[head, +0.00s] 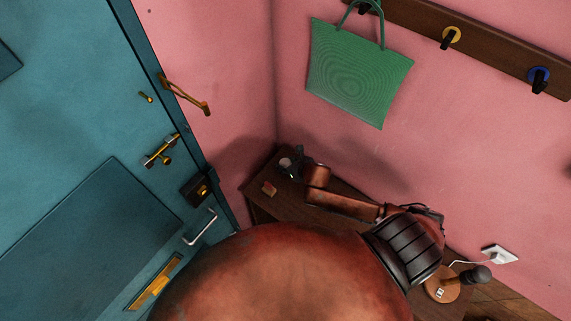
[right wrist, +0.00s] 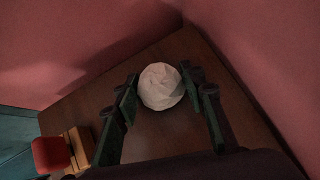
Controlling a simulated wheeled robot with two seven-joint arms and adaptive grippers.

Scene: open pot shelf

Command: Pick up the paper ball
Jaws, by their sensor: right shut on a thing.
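The paper ball (right wrist: 161,87) is white and crumpled. In the right wrist view it sits between the two dark green fingers of my right gripper (right wrist: 160,92), which is shut on it. The ball is over the far corner of the brown wooden table (right wrist: 150,135); I cannot tell whether it still touches the top. In the head view the ball (head: 285,162) is small and pale at the gripper (head: 291,161), near the wall corner. My left gripper is not in view.
A red-topped wooden block (right wrist: 52,153) lies left of the gripper; it also shows in the head view (head: 269,188). Pink walls meet close behind the table. A teal door (head: 90,130) stands left. A green bag (head: 358,72) hangs from the hook rail (head: 490,48).

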